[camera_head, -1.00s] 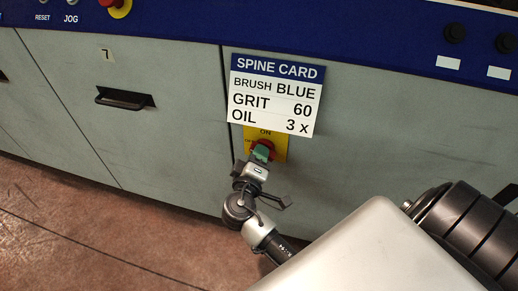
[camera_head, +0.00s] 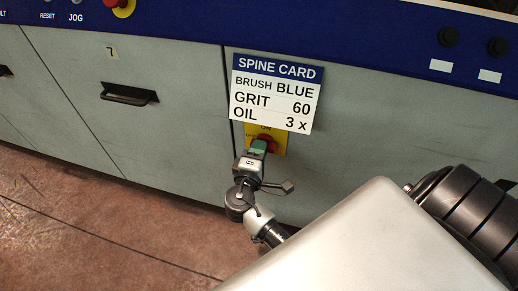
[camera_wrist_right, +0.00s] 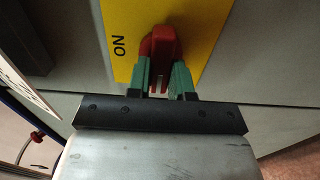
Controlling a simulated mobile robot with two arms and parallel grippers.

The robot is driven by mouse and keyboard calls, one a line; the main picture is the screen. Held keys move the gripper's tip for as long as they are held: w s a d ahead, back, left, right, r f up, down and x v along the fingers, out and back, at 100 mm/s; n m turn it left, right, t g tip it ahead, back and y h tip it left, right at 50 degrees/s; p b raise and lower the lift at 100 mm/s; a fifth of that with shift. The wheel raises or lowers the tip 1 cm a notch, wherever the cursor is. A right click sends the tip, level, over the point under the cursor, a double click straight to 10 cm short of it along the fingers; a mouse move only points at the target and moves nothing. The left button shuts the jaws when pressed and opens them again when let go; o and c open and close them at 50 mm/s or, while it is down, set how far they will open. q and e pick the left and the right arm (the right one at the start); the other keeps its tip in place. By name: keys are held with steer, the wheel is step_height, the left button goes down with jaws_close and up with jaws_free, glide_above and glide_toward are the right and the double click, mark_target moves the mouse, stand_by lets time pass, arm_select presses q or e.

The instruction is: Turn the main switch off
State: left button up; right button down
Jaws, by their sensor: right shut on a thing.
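The main switch has a red handle (camera_wrist_right: 163,45) on a yellow plate (camera_wrist_right: 205,22) with the word ON printed on it. In the head view the red handle (camera_head: 268,140) shows just right of my green fingertips, and the plate (camera_head: 281,137) is partly covered by the card above. My right gripper (camera_head: 258,147) is at the switch. In the right wrist view its green fingers (camera_wrist_right: 163,80) stand on either side of the handle, shut on it. The handle's exact angle is hard to tell. My left gripper is not in view.
A white and blue spine card (camera_head: 274,93) hangs directly above the switch. A drawer with a black handle (camera_head: 130,93) lies to the left. A blue control panel (camera_head: 200,20) with a red button (camera_head: 118,4) runs along the top. Open floor (camera_head: 80,230) lies in front.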

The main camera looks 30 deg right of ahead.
steer(key=c, duration=1)
jaws_free()
steer(key=v, duration=1.1)
steer(key=shift+w, duration=0.1)
